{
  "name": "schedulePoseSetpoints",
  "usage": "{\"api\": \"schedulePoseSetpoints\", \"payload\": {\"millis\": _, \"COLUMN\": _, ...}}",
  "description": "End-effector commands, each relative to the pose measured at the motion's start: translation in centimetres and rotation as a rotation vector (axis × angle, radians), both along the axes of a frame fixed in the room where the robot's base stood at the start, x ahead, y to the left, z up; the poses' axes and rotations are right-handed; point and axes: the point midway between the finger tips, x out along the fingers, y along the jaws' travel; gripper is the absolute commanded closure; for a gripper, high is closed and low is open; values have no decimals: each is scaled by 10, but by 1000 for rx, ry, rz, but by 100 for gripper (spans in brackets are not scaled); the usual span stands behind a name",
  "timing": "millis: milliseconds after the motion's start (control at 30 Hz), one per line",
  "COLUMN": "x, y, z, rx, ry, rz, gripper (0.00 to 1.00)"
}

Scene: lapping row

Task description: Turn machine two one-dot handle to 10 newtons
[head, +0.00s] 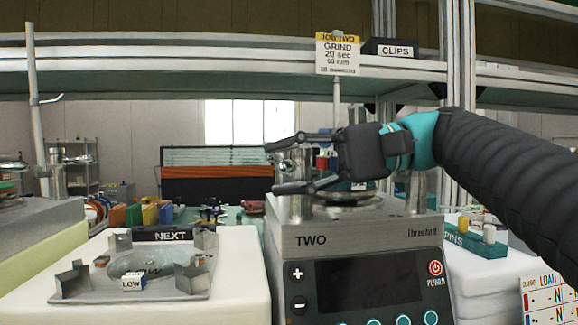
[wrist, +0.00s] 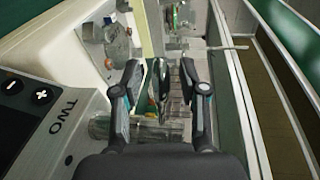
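Machine two (head: 290,245) stands in the middle of the head view, with the label TWO, a dark screen (head: 368,285) and a red power button. A metal post (head: 296,205) rises at its left and another (head: 416,192) at its right. My gripper (head: 277,168) reaches in from the right above the machine, fingers pointing left and spread apart near the left post. In the wrist view my gripper (wrist: 160,70) is open, with a metal cylinder (wrist: 115,125) below and between the fingers. I see no contact. I cannot make out a one-dot mark on any handle.
Left of the machine, a NEXT tray (head: 160,280) holds a LOW block (head: 132,283). A shelf (head: 200,65) with a JOB TWO card (head: 338,54) and a CLIPS box (head: 391,48) runs above my arm. A teal PINS box (head: 475,240) stands right.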

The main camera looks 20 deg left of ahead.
Motion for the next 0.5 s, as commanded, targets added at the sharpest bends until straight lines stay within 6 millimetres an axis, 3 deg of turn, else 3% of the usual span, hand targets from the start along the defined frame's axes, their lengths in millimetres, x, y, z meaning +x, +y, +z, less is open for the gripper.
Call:
{"api": "schedulePoseSetpoints", "payload": {"millis": 267, "x": 2, "y": -4, "z": 1, "rx": 1, "ry": -1, "rz": -2, "gripper": 58}}
{"api": "schedulePoseSetpoints", "payload": {"millis": 500, "x": 19, "y": -33, "z": 7, "rx": 1, "ry": -2, "rz": -6, "gripper": 58}}
